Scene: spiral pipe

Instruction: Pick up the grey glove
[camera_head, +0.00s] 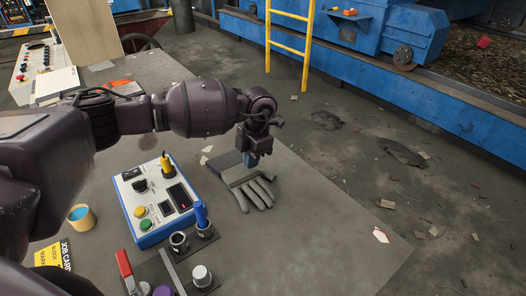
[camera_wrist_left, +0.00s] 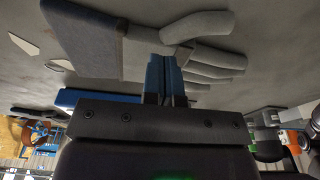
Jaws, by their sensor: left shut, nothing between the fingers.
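The grey glove (camera_head: 258,194) lies flat on the grey table near its right edge, fingers toward the lower right and a darker cuff at the upper left. It also shows in the left wrist view (camera_wrist_left: 140,58), across the top. My left gripper (camera_head: 252,161) is over the cuff end of the glove, pointing down, with its blue fingers shut and nothing between them. In the left wrist view the fingers (camera_wrist_left: 164,72) overlap the glove's palm; whether they touch it I cannot tell. My right gripper is not in view.
A blue and white control box (camera_head: 144,184) stands left of the glove. Holders with a blue-handled tool (camera_head: 201,214) and a red-handled tool (camera_head: 124,264) sit nearer me. The table right of the glove is mostly clear.

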